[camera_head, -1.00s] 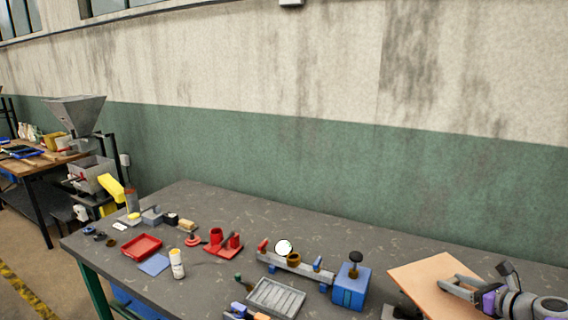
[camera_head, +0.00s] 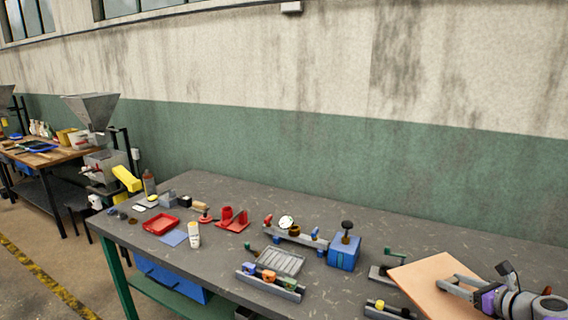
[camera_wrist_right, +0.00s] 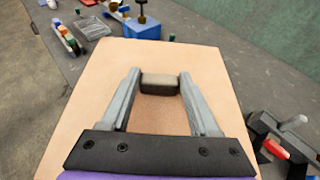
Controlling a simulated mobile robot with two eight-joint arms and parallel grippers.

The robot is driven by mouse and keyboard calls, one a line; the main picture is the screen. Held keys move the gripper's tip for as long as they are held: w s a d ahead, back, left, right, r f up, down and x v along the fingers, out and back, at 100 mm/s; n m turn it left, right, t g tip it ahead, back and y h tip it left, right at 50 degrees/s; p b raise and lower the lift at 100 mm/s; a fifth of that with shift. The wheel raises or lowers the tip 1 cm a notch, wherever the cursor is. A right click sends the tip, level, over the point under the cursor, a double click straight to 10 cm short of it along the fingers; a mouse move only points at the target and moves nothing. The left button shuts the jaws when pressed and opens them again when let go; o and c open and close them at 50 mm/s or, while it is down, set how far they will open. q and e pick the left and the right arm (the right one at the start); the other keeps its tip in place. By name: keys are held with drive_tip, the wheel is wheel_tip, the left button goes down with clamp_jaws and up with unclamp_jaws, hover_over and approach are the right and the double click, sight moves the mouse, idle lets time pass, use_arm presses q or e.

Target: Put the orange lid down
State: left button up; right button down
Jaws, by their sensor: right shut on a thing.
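The orange lid (camera_head: 420,281) is a flat, pale orange panel at the lower right of the head view. In the right wrist view the lid (camera_wrist_right: 100,110) fills the middle, with a small dark handle block (camera_wrist_right: 160,84) with a lighter top on it. My right gripper (camera_head: 447,284) has its fingers on either side of this handle and is shut on it. The lid hides part of the bench. Its height above the bench is hard to tell. My left gripper is out of view.
The grey bench (camera_head: 330,216) holds a blue block with a black knob (camera_head: 344,251), a grey ribbed tray (camera_head: 275,261), a red tray (camera_head: 160,225) and a white bottle (camera_head: 194,236). Small fixtures stand beside the lid. The bench's back right strip is fairly clear.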

drive_tip(key=a+f, duration=0.4)
drive_tip(key=a, duration=0.5)
drive_tip(key=a+f, duration=0.3)
drive_tip(key=a, duration=0.6)
drive_tip(key=a+f, duration=0.4)
drive_tip(key=a, duration=0.5)
drive_tip(key=shift+a+f, duration=0.35)
drive_tip(key=shift+a, duration=0.05)
drive_tip(key=shift+s+d, duration=0.1)
drive_tip(key=shift+s, duration=0.05)
